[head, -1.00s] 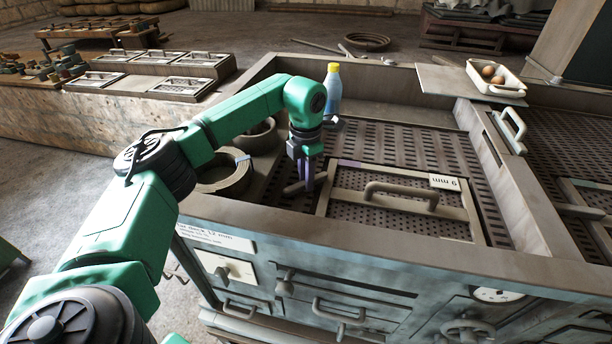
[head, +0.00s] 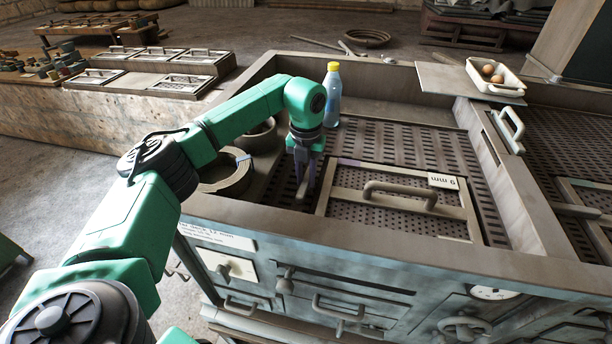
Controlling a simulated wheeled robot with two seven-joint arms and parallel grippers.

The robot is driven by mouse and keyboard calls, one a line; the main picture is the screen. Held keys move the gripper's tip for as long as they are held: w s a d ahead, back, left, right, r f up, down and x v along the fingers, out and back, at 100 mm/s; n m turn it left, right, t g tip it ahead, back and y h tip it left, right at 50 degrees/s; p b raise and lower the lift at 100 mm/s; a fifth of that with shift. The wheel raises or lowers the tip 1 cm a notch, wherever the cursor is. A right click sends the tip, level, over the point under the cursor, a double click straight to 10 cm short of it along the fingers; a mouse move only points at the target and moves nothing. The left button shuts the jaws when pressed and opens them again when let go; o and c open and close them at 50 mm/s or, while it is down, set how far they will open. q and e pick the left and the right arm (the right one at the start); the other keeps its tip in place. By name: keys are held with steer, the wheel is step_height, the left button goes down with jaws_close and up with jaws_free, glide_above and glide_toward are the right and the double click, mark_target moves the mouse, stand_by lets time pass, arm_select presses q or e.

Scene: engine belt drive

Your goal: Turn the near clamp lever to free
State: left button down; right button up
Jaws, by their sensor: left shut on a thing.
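The near clamp lever (head: 301,192) is a small grey-brown bar at the left side of the framed screen panel (head: 345,208) labelled "9 mm". Its visible end points toward the front edge of the deck. My left gripper (head: 304,184) points down and is shut on the lever. The fingers hide much of the lever and its pivot. My right gripper is not in view.
A blue bottle with a yellow cap (head: 333,95) stands behind my left gripper. Coiled rings (head: 226,172) lie to its left. The panel has a raised handle (head: 400,190). A raised rim (head: 400,248) runs along the front.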

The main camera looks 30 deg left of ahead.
arm_select(q)
steer(key=shift+w+r, duration=0.1)
steer(key=shift+r, duration=0.1)
stand_by(0.3)
steer(key=c, duration=0.9)
jaws_free()
steer(key=shift+o, duration=0.9)
steer(key=shift+f, duration=0.1)
step_height(320, 180, up, 9)
steer(key=b, duration=0.2)
step_height(320, 180, up, 6)
glide_above(306, 180)
steer(key=shift+f, duration=0.15)
steer(key=shift+f, duration=0.1)
